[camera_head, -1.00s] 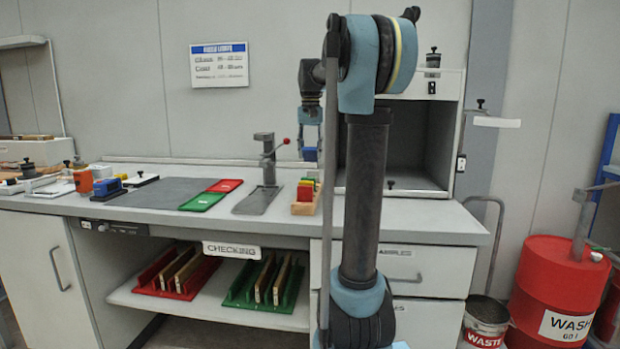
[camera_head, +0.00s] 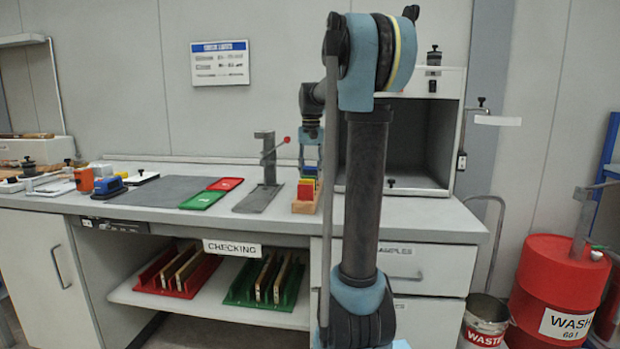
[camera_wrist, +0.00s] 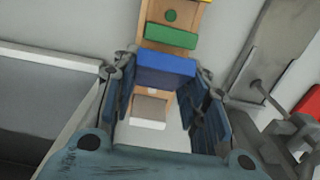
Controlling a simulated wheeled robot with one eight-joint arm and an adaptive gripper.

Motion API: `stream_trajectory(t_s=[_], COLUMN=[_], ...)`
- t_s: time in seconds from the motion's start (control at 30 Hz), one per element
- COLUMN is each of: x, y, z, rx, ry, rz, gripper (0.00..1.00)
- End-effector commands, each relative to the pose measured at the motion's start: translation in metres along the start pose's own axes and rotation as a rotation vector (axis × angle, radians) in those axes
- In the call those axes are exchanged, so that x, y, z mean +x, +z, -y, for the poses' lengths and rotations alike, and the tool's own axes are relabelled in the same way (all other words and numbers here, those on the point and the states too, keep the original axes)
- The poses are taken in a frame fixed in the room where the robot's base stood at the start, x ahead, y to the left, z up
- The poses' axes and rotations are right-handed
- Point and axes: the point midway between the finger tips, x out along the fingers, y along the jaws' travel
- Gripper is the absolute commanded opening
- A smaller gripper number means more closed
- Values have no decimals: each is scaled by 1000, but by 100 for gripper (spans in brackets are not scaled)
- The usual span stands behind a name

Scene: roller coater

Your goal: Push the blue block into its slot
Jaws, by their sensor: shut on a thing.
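The blue block (camera_wrist: 166,68) sits between my gripper's fingers in the wrist view. My gripper (camera_wrist: 163,80) is shut on it. The block is over the wooden rack (camera_head: 304,208), in line with the green block (camera_wrist: 171,37). In the head view my gripper (camera_head: 309,158) points down at the rack, just above the stacked colours. A red block (camera_head: 306,190) stands at the rack's near end. I cannot tell whether the blue block's lower end is in a slot, as its underside is hidden.
A grey stand with a red-knobbed lever (camera_head: 267,172) is close left of the rack. Red (camera_head: 225,184) and green (camera_head: 202,200) mats lie further left. An open cabinet (camera_head: 415,150) stands behind my arm on the right. The bench front is clear.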

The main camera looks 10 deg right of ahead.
Motion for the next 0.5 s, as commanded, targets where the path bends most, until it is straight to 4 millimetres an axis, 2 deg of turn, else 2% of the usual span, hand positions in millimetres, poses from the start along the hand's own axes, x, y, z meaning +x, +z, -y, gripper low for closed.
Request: stream_trajectory(t_s=[0.17, 0.5], x=[21, 24], y=[0, 0], z=[0, 0], rx=[0, 0], ry=[0, 0], rz=[0, 0], gripper=[15, 15])
